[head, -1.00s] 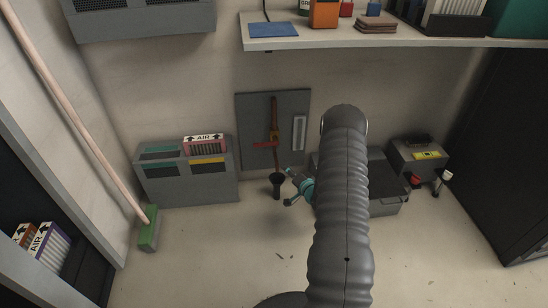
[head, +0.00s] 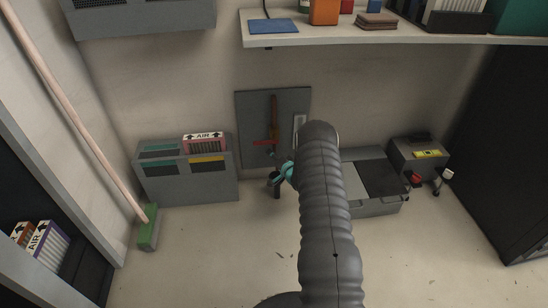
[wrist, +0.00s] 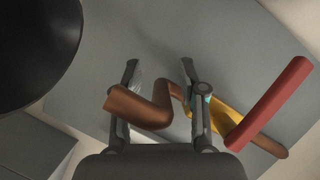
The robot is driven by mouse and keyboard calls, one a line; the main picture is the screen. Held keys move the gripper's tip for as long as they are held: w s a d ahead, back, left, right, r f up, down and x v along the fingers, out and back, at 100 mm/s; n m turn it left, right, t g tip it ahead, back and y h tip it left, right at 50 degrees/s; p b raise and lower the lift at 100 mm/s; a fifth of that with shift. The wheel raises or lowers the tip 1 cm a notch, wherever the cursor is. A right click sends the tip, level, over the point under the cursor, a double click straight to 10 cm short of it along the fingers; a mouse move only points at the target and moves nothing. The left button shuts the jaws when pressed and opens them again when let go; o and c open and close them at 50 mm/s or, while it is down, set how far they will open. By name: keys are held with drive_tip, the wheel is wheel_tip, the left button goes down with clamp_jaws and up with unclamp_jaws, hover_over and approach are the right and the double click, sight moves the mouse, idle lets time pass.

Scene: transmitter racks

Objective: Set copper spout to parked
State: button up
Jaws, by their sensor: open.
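The copper spout (wrist: 142,108) is a bent brown pipe that crosses between my two fingers in the wrist view. It joins a brass valve body (wrist: 228,115) with a red handle (wrist: 272,98) on the right. In the head view the copper pipe (head: 274,108) runs up a grey wall panel (head: 252,112), with the red handle (head: 265,142) across it; the spout's lower end is hard to make out there. My gripper (wrist: 158,66) is open, with one finger on each side of the spout. In the head view my arm partly hides the gripper (head: 280,172).
A dark funnel or cup (head: 276,190) stands below the panel; a large black round shape (wrist: 35,45) fills the wrist view's upper left. A grey filter bin (head: 187,183) stands left, a grey case (head: 375,207) right. A shelf (head: 400,40) overhangs above.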

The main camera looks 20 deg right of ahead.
drive_tip(key=shift+w, duration=0.15)
clamp_jaws()
drive_tip(key=shift+a, duration=0.1)
